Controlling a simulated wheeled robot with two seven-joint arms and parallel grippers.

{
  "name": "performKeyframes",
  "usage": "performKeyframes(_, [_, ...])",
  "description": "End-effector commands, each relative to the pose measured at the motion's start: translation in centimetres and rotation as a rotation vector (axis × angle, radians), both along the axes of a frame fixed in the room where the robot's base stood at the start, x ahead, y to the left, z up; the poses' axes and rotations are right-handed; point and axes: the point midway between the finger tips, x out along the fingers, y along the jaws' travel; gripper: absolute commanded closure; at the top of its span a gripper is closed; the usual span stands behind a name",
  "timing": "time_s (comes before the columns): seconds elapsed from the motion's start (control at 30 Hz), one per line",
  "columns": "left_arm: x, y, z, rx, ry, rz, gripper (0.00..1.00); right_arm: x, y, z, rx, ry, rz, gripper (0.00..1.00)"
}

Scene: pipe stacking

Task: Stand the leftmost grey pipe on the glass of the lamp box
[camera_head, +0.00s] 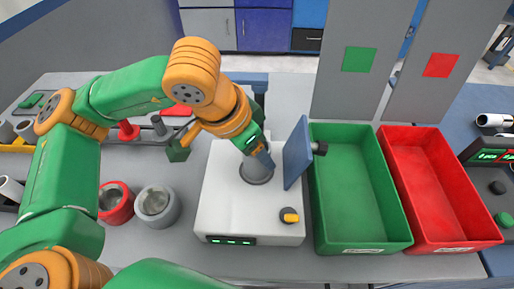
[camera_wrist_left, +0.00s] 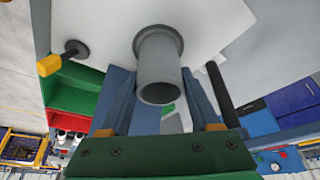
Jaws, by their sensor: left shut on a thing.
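The white lamp box (camera_head: 225,205) stands in the middle of the table, with an orange-and-black knob (camera_head: 289,215) and a green-lit display on its front. A grey flanged pipe (camera_head: 256,173) stands upright on its top, flange down; the glass under it is hidden. My left gripper (camera_head: 264,158) is shut on this pipe from above. In the left wrist view the pipe (camera_wrist_left: 158,75) is between the two blue fingers (camera_wrist_left: 158,100), its open end towards the camera and its flange against the white top. My right gripper is not in view.
A blue plate (camera_head: 297,152) stands at the box's right edge, close to my gripper. A green bin (camera_head: 355,190) and a red bin (camera_head: 435,185) are to the right. A red cylinder (camera_head: 116,203) and a grey cylinder (camera_head: 157,206) stand left of the box.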

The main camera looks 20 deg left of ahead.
Motion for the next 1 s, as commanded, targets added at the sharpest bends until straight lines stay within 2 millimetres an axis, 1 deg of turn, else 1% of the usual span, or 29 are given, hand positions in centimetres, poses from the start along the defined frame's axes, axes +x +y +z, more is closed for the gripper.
performKeyframes(0.07, [0.0, 0.0, -0.2, 0.0, 0.0, 0.0, 0.94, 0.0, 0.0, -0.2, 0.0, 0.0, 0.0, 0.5])
performKeyframes(0.1, [0.0, 0.0, -0.1, 0.0, 0.0, 0.0, 0.29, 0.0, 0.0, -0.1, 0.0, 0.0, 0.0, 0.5])
performKeyframes(0.17, [0.0, 0.0, -0.1, 0.0, 0.0, 0.0, 0.13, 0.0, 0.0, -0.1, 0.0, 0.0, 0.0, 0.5])
performKeyframes(0.2, [0.0, 0.0, -0.1, 0.0, 0.0, 0.0, 0.02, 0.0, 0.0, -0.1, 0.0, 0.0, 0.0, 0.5])
performKeyframes(0.47, [0.0, 0.0, -0.1, 0.0, 0.0, 0.0, 0.02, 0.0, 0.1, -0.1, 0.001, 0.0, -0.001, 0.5])
performKeyframes(0.53, [-0.1, 0.1, 0.4, -0.001, -0.002, 0.001, 0.02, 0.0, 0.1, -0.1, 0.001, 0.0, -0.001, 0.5])
performKeyframes(0.57, [-0.2, 0.2, 0.7, -0.001, -0.002, 0.001, 0.02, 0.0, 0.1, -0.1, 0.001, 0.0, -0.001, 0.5])
performKeyframes(0.7, [-1.1, 0.8, 3.6, -0.002, -0.004, 0.001, 0.02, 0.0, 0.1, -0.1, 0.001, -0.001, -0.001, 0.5])
performKeyframes(0.8, [-1.8, 1.2, 5.4, -0.001, -0.004, 0.0, 0.02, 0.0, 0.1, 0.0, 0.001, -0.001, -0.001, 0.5])
performKeyframes(0.9, [-2.2, 1.5, 6.3, 0.0, -0.002, 0.0, 0.02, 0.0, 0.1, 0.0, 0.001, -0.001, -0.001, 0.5])
performKeyframes(1.0, [-2.3, 1.5, 6.5, 0.0, 0.0, -0.001, 0.02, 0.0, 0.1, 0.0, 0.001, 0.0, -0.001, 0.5])
